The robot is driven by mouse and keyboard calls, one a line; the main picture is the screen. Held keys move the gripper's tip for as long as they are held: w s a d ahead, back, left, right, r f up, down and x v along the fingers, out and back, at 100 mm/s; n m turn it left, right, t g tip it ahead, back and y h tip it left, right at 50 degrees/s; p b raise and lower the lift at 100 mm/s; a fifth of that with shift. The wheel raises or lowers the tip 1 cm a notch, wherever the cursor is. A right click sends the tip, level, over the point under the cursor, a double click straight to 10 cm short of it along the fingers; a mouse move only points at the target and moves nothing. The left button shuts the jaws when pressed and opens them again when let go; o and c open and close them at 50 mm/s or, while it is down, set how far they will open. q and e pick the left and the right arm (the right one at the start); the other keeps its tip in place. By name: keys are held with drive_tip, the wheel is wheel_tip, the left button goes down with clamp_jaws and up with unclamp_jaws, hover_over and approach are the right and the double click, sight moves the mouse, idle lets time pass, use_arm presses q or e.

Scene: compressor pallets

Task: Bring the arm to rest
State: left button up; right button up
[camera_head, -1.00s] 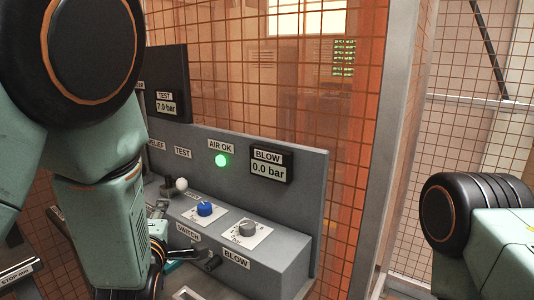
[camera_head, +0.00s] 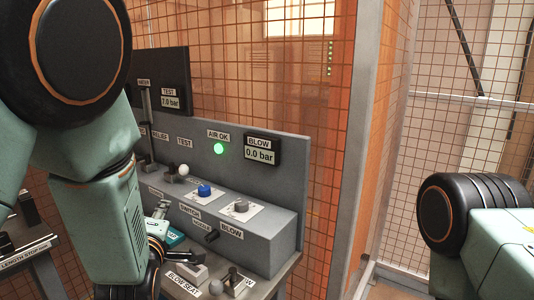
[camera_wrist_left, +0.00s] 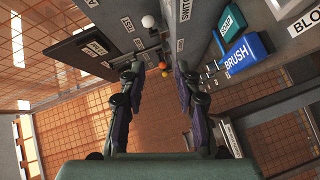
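My left arm (camera_head: 100,215) hangs at the left of the head view, its lower end in front of the test bench's left part. My left gripper (camera_wrist_left: 157,72) shows in the left wrist view with its two fingers apart and nothing between them. In the head view the gripper's fingers are mostly hidden or cut off at the bottom. My right arm (camera_head: 485,245) shows only as a link and joint at the lower right; its gripper is out of the picture.
A grey panel with a green AIR OK lamp (camera_head: 219,149), a BLOW display (camera_head: 261,150), a blue knob (camera_head: 204,190) and a grey knob (camera_head: 240,206) stands close by. A blue BRUSH block (camera_wrist_left: 244,53) lies right of the fingers. Orange mesh fencing (camera_head: 270,80) stands behind.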

use_arm(q)
drive_tip(key=s+f+m+g+h, duration=0.1)
drive_tip(key=s+f+m+g, duration=0.3)
drive_tip(key=s+f+m, duration=0.4)
drive_tip(key=s+f+m+g+h, duration=0.1)
drive_tip(key=s+f+m+g, duration=0.35)
drive_tip(key=f, duration=0.65)
drive_tip(key=s+f+m+g, duration=0.2)
drive_tip(key=s+f, duration=0.5)
drive_tip(key=s, duration=0.6)
drive_tip(key=s+f+m+g, duration=0.2)
drive_tip(key=s+f+g, duration=0.3)
drive_tip(key=s, duration=0.8)
drive_tip(key=shift+s+a+f+h, duration=0.2)
drive_tip(key=shift+f+h, duration=0.2)
drive_tip(key=shift+f, duration=0.5)
drive_tip(key=shift+a+g, duration=0.1)
drive_tip(key=shift+g, duration=0.15)
